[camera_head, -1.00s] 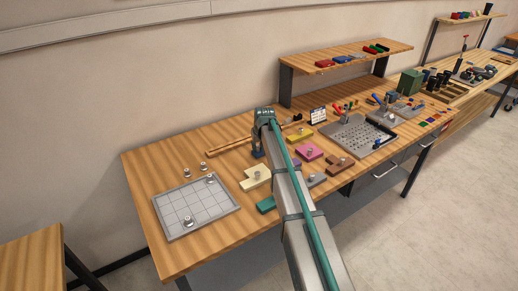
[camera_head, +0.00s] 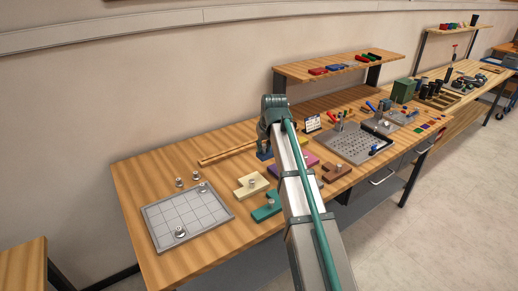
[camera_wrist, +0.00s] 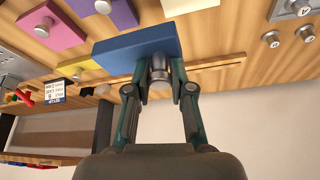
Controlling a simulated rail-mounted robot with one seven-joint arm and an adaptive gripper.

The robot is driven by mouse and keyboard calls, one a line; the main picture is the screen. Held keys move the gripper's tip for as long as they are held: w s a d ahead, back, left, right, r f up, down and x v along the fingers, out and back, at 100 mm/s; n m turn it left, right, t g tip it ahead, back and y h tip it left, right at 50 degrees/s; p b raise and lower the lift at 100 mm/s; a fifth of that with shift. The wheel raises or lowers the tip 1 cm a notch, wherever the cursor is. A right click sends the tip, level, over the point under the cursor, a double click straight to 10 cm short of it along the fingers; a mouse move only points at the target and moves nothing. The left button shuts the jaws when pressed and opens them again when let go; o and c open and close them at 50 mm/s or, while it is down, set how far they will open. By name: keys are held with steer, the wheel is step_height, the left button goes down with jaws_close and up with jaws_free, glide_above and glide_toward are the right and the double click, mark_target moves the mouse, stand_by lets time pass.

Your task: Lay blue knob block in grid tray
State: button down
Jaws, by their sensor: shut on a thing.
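The blue knob block (camera_wrist: 135,47) fills the upper middle of the wrist view. My gripper (camera_wrist: 160,78) is shut on its metal knob. In the head view the blue block (camera_head: 265,155) is partly hidden under my gripper (camera_head: 264,146), and its height over the bench is hard to judge. The grey grid tray (camera_head: 190,217) lies at the bench's left end, left of my gripper. A corner of the tray (camera_wrist: 283,9) shows in the wrist view.
Cream (camera_head: 252,185), green (camera_head: 265,208), and brown (camera_head: 336,172) knob blocks lie around my arm, which partly hides others. Two loose metal knobs (camera_head: 180,182) stand behind the tray. A wooden strip (camera_head: 225,155) runs along the back. A shelf (camera_head: 340,67) stands at the back right.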

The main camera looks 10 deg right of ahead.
mark_target(265, 155)
steer(key=shift+s+d+r, duration=0.1)
steer(key=shift+s+r, duration=0.2)
steer(key=shift+s, duration=0.15)
step_height(265, 155, up, 8)
steer(key=p, duration=0.5)
steer(key=shift+s, duration=0.2)
